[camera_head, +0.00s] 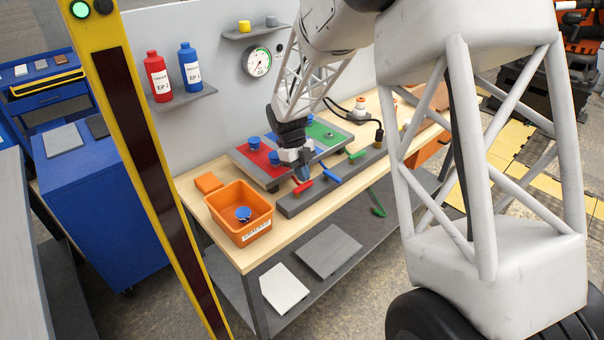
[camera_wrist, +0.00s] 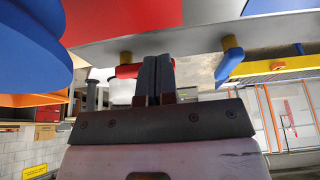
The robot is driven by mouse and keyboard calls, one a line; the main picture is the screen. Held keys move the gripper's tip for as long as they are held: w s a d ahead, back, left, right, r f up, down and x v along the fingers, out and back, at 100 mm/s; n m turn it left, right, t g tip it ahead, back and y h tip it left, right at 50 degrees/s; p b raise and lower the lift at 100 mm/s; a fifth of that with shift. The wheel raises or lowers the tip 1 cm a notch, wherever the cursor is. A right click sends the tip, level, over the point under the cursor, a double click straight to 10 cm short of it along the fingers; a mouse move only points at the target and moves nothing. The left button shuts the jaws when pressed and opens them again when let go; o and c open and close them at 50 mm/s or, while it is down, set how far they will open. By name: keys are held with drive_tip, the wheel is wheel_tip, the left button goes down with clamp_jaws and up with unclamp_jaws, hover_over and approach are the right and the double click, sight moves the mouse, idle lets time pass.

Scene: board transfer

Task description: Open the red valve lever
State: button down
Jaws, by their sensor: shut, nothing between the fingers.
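The red valve lever (camera_head: 303,187) sits at the near left end of a grey bar (camera_head: 325,190) on the wooden bench. My gripper (camera_head: 300,175) points down right at the red lever, with its fingers shut and nothing between them. In the wrist view my shut fingers (camera_wrist: 156,75) overlap the red lever (camera_wrist: 128,71), hiding part of it. I cannot tell whether they touch it. The blue lever (camera_head: 330,173) and green lever (camera_head: 357,154) stand farther along the same bar. The blue lever also shows in the wrist view (camera_wrist: 230,62).
An orange bin (camera_head: 225,222) with a blue knob-like part (camera_head: 243,214) stands left of the bar. A board with red, blue and green panels (camera_head: 245,160) lies behind my gripper. A green-handled item (camera_head: 377,205) hangs at the bench front. Bottles stand on a wall shelf (camera_head: 182,101).

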drive_tip(key=shift+s+d, duration=0.1)
drive_tip(key=shift+d, duration=0.2)
drive_tip(key=shift+s+d, duration=0.45)
drive_tip(key=shift+d, duration=0.3)
drive_tip(key=shift+s+d, duration=0.6)
drive_tip(key=shift+s, duration=0.2)
drive_tip(key=shift+s+d, duration=0.15)
drive_tip(key=shift+s, duration=0.4)
drive_tip(key=shift+s+m+y, duration=0.3)
drive_tip(key=shift+s+m, duration=0.15)
drive_tip(key=shift+m, duration=0.55)
